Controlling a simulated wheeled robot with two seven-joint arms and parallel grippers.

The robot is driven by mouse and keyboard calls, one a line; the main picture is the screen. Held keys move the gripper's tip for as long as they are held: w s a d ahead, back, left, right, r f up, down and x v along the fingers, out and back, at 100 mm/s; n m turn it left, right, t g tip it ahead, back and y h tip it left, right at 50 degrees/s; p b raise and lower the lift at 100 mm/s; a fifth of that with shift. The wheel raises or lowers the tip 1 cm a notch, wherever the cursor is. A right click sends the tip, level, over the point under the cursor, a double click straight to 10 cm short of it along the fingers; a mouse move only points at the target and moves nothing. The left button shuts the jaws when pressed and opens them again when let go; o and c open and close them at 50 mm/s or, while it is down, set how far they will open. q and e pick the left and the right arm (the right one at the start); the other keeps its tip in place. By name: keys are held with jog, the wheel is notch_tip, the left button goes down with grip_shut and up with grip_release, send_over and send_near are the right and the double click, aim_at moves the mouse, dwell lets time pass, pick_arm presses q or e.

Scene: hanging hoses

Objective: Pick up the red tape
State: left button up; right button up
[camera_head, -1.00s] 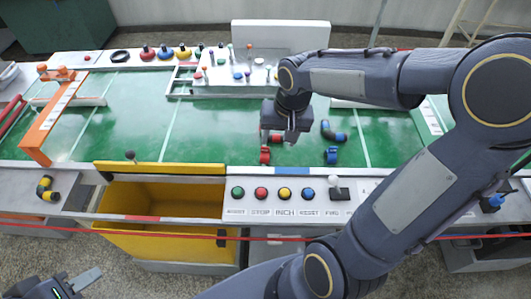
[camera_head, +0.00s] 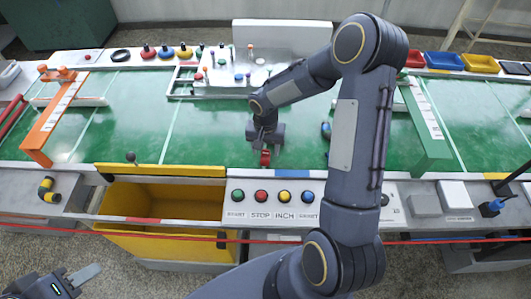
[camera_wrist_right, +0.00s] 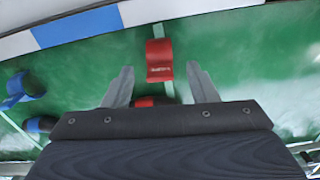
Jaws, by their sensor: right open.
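The red tape (camera_head: 265,158) lies on the green table, near its front edge. In the right wrist view the red tape (camera_wrist_right: 159,52) shows just ahead of and between the two fingertips. My right gripper (camera_head: 265,147) is over the table just behind the tape. Its fingers (camera_wrist_right: 160,72) are apart with nothing held. Another red piece (camera_wrist_right: 146,101) shows between the fingers, partly hidden by the gripper body. My left gripper (camera_head: 85,275) is at the bottom left corner, far from the tape; only part of it shows.
A blue piece (camera_wrist_right: 17,90) lies left of the tape in the wrist view. The yellow bin (camera_head: 165,200) is open in front of the table. Buttons (camera_head: 260,196) line the front panel. An orange frame (camera_head: 50,125) stands left. The table's middle left is clear.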

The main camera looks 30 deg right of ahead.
jog(key=shift+f, duration=0.45)
jog(key=shift+c, duration=0.3)
jog(key=c, duration=1)
jog(key=shift+r, duration=0.1)
jog(key=shift+r, duration=0.5)
jog(key=shift+s+a+r+b, duration=0.45)
jog(key=shift+s+a+r, duration=0.9)
jog(key=shift+s+r, duration=0.65)
jog(key=shift+s+a+r+b, duration=0.4)
jog(key=shift+s+a+r, duration=0.9)
jog(key=shift+s+r, duration=0.65)
jog(key=shift+s+a+r+b, duration=0.45)
jog(key=shift+s+a+r, duration=0.9)
jog(key=shift+s+r, duration=0.6)
